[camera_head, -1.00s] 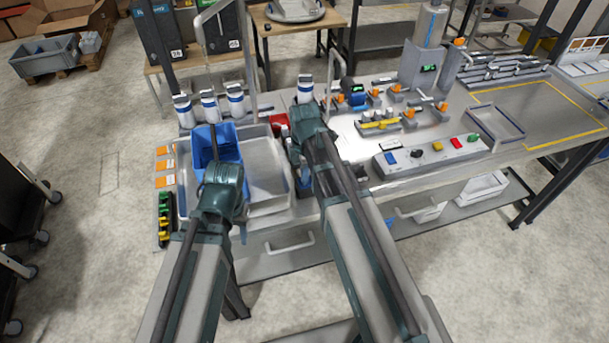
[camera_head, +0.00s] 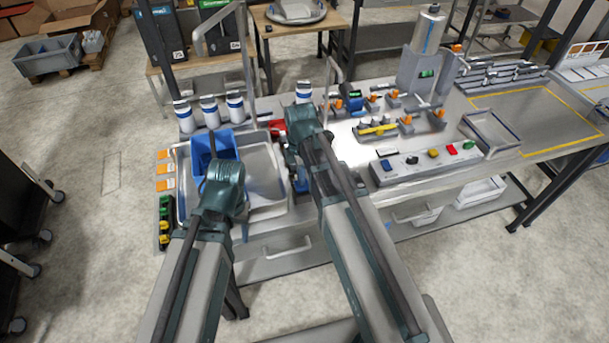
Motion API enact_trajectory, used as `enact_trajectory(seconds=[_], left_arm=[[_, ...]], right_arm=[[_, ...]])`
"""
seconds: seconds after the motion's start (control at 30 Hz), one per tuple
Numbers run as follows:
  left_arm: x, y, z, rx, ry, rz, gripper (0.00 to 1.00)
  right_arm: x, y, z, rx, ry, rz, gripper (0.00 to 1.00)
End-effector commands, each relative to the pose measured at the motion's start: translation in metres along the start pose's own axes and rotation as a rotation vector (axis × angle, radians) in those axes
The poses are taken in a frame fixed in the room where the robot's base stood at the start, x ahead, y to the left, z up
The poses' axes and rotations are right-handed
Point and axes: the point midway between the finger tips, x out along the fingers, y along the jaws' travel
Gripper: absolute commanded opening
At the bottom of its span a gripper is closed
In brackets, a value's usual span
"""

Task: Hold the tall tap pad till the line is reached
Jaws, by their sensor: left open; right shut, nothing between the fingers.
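A tall silver tap (camera_head: 246,55) rises at the back left of the bench, its bent arm reaching left. A shorter bent silver pipe (camera_head: 337,68) stands right of it. I cannot make out a pad on either. A blue container (camera_head: 208,147) stands in the metal tray (camera_head: 265,165); I cannot see any liquid or a line. My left gripper (camera_head: 208,185) is open in front of the blue container; its fingertips are mostly hidden by the wrist. My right gripper (camera_head: 300,122) is shut and empty at the tray's back right, beside a red object (camera_head: 278,127).
Three white-and-blue bottles (camera_head: 209,110) stand behind the tray, and another (camera_head: 304,92) stands behind my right gripper. A control box (camera_head: 425,162) with coloured buttons lies to the right. A grey fixture with a silver cylinder (camera_head: 429,30) stands at the back right. The yellow-outlined area (camera_head: 535,105) is clear.

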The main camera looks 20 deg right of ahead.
Motion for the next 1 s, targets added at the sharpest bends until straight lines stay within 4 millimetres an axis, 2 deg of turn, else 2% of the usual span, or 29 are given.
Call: enact_trajectory(seconds=[0.03, 0.1, 0.6, 0.77, 1.0], left_arm=[[-0.017, -0.002, 0.001, 0.001, 0.000, 0.000, 0.50], [-0.028, -0.003, 0.002, 0.000, 0.000, 0.000, 0.50], [-0.101, -0.009, 0.006, -0.013, 0.000, 0.003, 0.50], [-0.109, -0.010, 0.007, -0.014, -0.001, 0.003, 0.50], [-0.108, -0.010, 0.006, -0.014, -0.001, 0.003, 0.50]], right_arm=[[-0.017, 0.000, -0.004, -0.001, -0.001, 0.002, 0.00], [-0.028, 0.001, -0.003, 0.001, -0.001, 0.003, 0.00], [-0.102, 0.002, -0.002, 0.001, -0.002, 0.005, 0.00], [-0.110, 0.002, -0.002, 0.001, -0.002, 0.005, 0.00], [-0.108, 0.002, -0.002, 0.001, -0.002, 0.005, 0.00]])
